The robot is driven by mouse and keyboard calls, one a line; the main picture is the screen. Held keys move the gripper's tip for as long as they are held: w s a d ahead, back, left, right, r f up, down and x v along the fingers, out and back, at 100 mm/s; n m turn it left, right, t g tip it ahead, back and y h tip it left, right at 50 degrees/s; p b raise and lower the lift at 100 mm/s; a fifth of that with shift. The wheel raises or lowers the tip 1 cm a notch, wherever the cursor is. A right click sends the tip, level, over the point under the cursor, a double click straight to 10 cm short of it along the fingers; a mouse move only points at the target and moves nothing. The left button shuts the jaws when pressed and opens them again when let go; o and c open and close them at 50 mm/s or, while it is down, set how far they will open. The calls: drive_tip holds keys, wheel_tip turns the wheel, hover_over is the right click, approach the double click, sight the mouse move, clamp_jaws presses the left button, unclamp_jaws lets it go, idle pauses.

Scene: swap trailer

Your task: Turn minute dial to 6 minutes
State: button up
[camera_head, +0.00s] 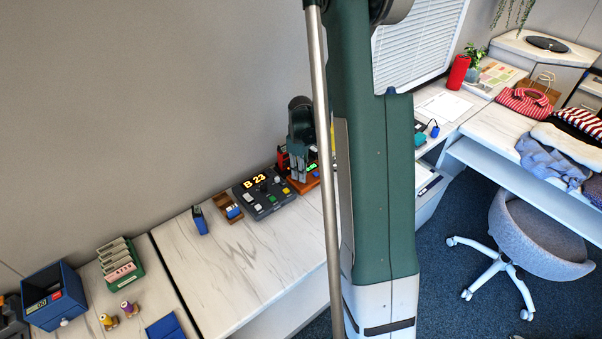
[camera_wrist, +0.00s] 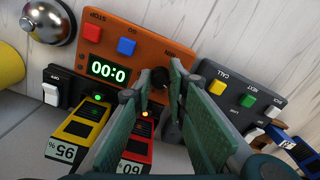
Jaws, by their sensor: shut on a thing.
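An orange timer box (camera_wrist: 125,42) lies across the upper middle of the wrist view, tilted in the picture. Its green display (camera_wrist: 108,71) reads 00:0, with any further digit not visible. A red button (camera_wrist: 94,32) and a blue button (camera_wrist: 126,46) sit above the display. The black minute dial (camera_wrist: 160,78) is on the box's right part. My gripper (camera_wrist: 162,75) has one finger on each side of the dial and is shut on it; the fingers hide part of it. In the head view my gripper (camera_head: 301,176) points down at the orange box (camera_head: 304,187).
A dark call panel (camera_head: 264,195) showing B 23 stands left of the timer; in the wrist view the panel (camera_wrist: 235,100) is close on the right. A silver bell (camera_wrist: 48,20), a yellow battery (camera_wrist: 80,125) and a red battery (camera_wrist: 137,150) are close by. Desk space in front is clear.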

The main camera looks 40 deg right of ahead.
drive_tip(key=shift+m, duration=0.4)
drive_tip(key=m+b, duration=0.2)
drive_tip(key=m, duration=0.4)
drive_tip(key=m+b, duration=0.1)
drive_tip(key=m, duration=0.5)
drive_tip(key=shift+m+b, duration=0.3)
drive_tip(key=shift+m, duration=0.1)
drive_tip(key=o, duration=0.9)
drive_tip(key=shift+r, duration=0.15)
drive_tip(key=shift+r, duration=5.85)
